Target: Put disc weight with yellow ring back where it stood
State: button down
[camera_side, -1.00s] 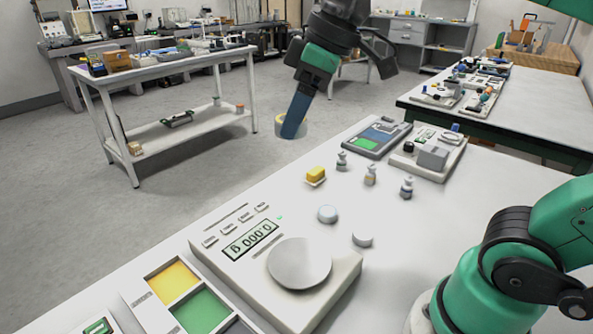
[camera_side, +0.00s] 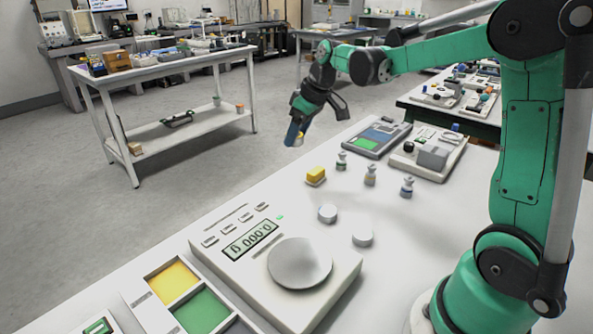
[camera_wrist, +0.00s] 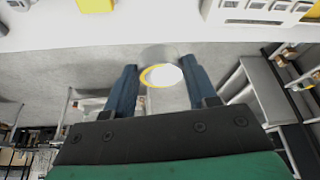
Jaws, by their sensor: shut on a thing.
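The disc weight with yellow ring (camera_wrist: 162,76) shows in the wrist view as a white round face with a yellow rim, between my fingertips. My gripper (camera_side: 295,133) is shut on it and holds it in the air. In the side view the weight (camera_side: 293,138) is small and partly covered by the blue fingers. Two plain pale discs, one (camera_side: 327,213) and another (camera_side: 362,238), stand on the white table behind the balance pan (camera_side: 300,263). I cannot tell any ring colour on them.
A yellow block (camera_side: 316,175) and several small bottle-shaped weights (camera_side: 370,176) stand on the table near the gripper. A tray with coloured compartments (camera_side: 203,308) is at the front left. Floor shows beneath the weight in the wrist view.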

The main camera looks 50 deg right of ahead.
aim_at(293, 197)
notch_tip(293, 197, down, 14)
jog(key=shift+r, duration=0.1)
dwell(0.5)
jog(key=shift+c, duration=1.4)
grip_release()
jog(key=a+v, duration=0.1)
jog(key=v, duration=1.1)
jog(key=s+a+r+m+t, duration=0.2)
jog(key=s+a, duration=0.6)
jog(key=a, duration=0.3)
jog(key=shift+a+t+h, duration=0.3)
jog(key=shift+h, duration=0.1)
jog(key=shift+r, duration=0.1)
